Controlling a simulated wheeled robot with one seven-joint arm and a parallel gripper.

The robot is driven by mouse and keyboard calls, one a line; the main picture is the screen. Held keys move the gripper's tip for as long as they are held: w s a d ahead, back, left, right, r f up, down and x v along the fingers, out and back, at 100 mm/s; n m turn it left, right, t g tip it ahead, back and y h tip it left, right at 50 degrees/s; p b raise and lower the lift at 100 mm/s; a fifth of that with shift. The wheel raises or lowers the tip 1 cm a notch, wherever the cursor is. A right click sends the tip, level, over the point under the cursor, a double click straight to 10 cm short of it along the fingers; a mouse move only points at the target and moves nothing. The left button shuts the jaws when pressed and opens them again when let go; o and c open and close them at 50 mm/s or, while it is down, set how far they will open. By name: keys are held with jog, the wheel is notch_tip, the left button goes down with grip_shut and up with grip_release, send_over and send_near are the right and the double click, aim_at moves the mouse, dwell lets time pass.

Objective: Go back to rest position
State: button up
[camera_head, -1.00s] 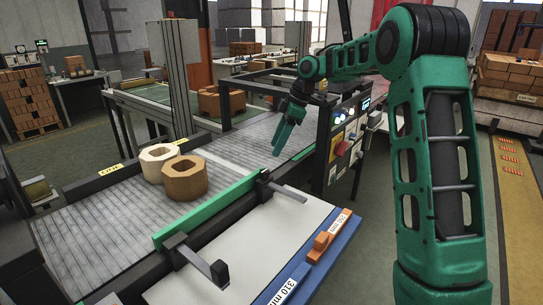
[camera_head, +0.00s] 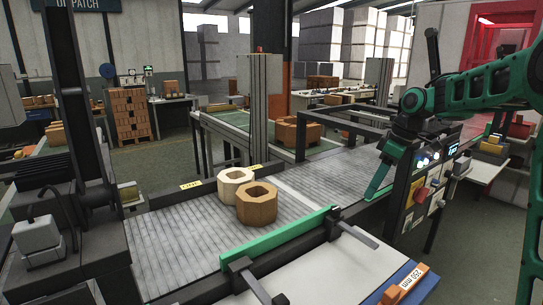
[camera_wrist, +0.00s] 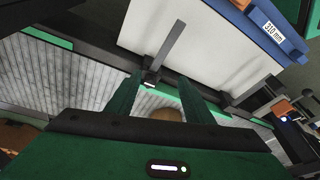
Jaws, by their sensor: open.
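My gripper (camera_head: 376,186) hangs fingers down near the right part of the roller conveyor (camera_head: 330,177), beside the control panel, in the head view. It is apart from the two hollow octagonal blocks. The wrist view shows its two green fingers (camera_wrist: 160,78) spread, with nothing gripped between them. A cream block (camera_head: 232,182) and a tan block (camera_head: 257,205) stand side by side on the conveyor to the left of my gripper. In the wrist view, a brown shape (camera_wrist: 168,114) shows behind the gripper body, mostly hidden; I cannot tell what it is.
A green fence bar (camera_head: 280,238) runs along the conveyor's near edge, with dark clamps on it. A white side table (camera_head: 335,275) with a blue edge stands in front. The control panel (camera_head: 425,180) and a dark frame (camera_head: 350,122) stand close to my gripper.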

jog(key=s+d+f+m+h, duration=0.1)
jog(key=s+m, duration=0.4)
jog(key=s, duration=0.8)
jog(key=s+d+f+m+g+h, duration=0.1)
jog(key=s+d+f+m, duration=0.3)
jog(key=s, duration=0.9)
jog(key=s+d+f+m+h, duration=0.1)
jog(key=s+d+m, duration=0.3)
jog(key=s+m, duration=0.4)
jog(key=s+f, duration=0.1)
jog(key=s, duration=0.5)
jog(key=shift+f, duration=0.3)
jog(key=shift+w+g, duration=0.1)
jog(key=shift+g, duration=0.2)
jog(key=shift+w+f, duration=0.25)
jog(key=shift+w, duration=0.25)
